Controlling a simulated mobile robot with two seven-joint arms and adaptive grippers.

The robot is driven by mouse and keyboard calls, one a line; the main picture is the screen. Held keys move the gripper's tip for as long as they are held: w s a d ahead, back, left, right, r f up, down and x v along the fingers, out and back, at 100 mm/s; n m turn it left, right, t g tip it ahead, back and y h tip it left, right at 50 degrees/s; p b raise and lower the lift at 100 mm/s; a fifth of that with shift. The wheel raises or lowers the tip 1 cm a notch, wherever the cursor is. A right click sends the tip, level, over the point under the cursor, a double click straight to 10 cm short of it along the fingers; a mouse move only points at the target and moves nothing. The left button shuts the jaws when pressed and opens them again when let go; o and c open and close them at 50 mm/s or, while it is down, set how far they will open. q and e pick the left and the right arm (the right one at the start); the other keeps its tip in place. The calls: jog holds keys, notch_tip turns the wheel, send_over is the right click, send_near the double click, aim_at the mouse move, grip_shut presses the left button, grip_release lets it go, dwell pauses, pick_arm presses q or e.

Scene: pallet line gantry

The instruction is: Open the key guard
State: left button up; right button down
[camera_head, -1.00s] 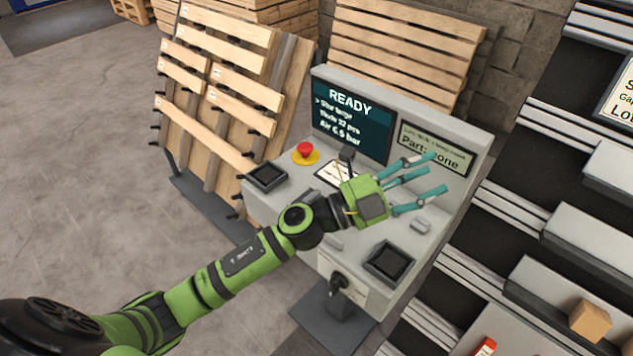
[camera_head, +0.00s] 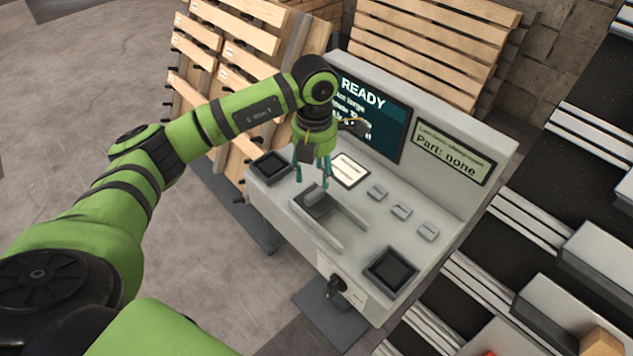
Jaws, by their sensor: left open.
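The grey console (camera_head: 280,205) stands in the middle of the view. On its top, a dark square plate with a grey knob (camera_head: 316,194) sits at the far end of two pale parallel rails (camera_head: 349,217). A black key-like switch (camera_head: 346,290) sits on a pale plate on the console's front. I cannot tell for certain which part is the key guard. My left gripper (camera_head: 312,181) points down, open and apparently empty, with its teal fingers just above the dark plate and knob. Whether they touch is unclear. My right gripper is out of view.
Two black trays (camera_head: 270,167) (camera_head: 390,268) sit at the console's ends. Several small grey blocks (camera_head: 401,211) lie right of a white card (camera_head: 349,170). The screen (camera_head: 388,130) is partly hidden by my arm. Pallets (camera_head: 437,45) stand behind; shelving (camera_head: 560,218) is at right.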

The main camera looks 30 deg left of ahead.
aim_at(315, 190)
pick_arm(q)
jog(key=shift+f+p, duration=0.7)
jog(key=shift+f, duration=2)
jog(key=shift+d, duration=0.1)
grip_shut()
